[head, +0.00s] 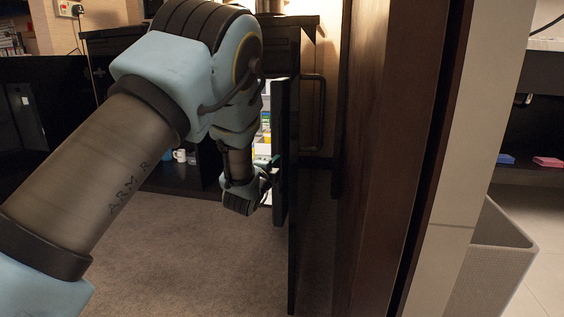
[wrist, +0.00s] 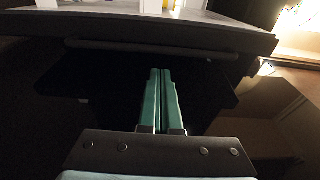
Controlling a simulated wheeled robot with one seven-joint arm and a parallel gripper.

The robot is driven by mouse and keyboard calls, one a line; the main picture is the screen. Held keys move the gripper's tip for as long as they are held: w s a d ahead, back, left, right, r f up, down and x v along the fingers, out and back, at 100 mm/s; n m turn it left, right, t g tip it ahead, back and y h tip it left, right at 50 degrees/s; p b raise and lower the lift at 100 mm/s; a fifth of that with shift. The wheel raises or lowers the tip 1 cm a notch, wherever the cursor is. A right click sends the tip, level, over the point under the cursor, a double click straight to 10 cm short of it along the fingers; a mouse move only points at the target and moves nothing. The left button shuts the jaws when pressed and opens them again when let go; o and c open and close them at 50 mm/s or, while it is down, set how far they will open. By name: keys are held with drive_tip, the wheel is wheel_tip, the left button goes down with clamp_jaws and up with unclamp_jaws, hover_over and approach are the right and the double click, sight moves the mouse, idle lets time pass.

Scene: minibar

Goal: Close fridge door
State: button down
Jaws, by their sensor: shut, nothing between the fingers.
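The fridge door (head: 293,225) stands open and shows nearly edge-on as a tall dark panel in the middle of the head view. A dark bar handle (head: 321,115) shows to its right. Lit, colourful items (head: 265,122) show in the gap to its left, partly hidden by my arm. My gripper (head: 264,183) is low on the left side of the door; its fingers are hard to make out there. In the wrist view its teal fingers (wrist: 162,73) are shut and empty, pointing at a dark surface below a dark horizontal bar (wrist: 150,48). Contact cannot be told.
A brown wooden panel (head: 385,150) and a pale column stand close on the right. A grey bin (head: 495,265) is at the lower right. Dark cabinets with white cups (head: 180,155) are behind on the left. Carpet floor (head: 190,255) is clear left of the door.

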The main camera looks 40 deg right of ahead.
sight(282, 155)
drive_tip(key=b+x, duration=0.2)
drive_tip(key=x, duration=0.4)
drive_tip(key=shift+w+d, duration=0.25)
drive_tip(key=shift+d, duration=0.1)
